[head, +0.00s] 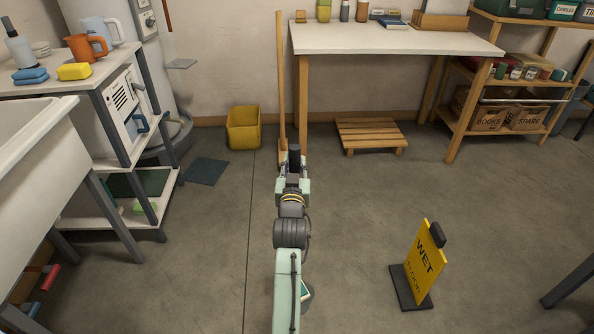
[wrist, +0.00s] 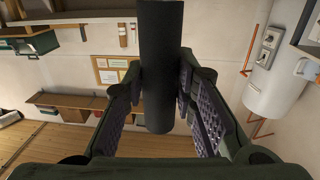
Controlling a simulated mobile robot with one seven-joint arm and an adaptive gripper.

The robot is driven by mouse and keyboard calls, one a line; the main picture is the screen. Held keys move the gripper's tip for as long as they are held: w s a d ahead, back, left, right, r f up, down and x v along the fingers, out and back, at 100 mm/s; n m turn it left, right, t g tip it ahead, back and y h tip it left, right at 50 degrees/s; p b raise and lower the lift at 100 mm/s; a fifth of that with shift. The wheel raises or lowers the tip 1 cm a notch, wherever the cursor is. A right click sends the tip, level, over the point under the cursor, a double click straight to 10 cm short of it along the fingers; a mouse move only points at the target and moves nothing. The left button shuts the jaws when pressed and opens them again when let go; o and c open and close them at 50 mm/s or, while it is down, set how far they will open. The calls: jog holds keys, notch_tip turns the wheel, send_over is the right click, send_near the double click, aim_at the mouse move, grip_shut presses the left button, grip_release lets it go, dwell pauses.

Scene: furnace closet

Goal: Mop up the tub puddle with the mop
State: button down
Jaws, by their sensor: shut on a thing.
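My gripper (head: 293,172) is out ahead over the floor, shut on a thick dark cylinder, which I take to be the mop's grip (head: 294,156). In the wrist view the grip (wrist: 160,65) stands between the two finger pads, with one end showing and the other running out of the frame. The rest of the mop is hidden or out of view, so I cannot see its head. The white tub (head: 32,142) is at the left edge on grey legs. I cannot make out a puddle on the visible floor.
A wooden pole (head: 281,80) stands by the white table (head: 390,38). A yellow bin (head: 243,128) and dark mat (head: 207,171) are left of my gripper. A wet-floor sign (head: 424,265) stands at right. Grey floor between them is clear.

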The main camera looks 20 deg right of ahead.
jog(key=w+b, duration=0.1)
jog(key=w, duration=0.5)
jog(key=shift+d+f, duration=0.15)
jog(key=shift+f+b, duration=0.1)
jog(key=shift+b, duration=0.2)
jog(key=w+b, duration=0.3)
jog(key=w, duration=0.5)
jog(key=shift+w+d+r+b, duration=0.15)
jog(key=shift+d+r+b, duration=0.1)
jog(key=shift+b, duration=0.15)
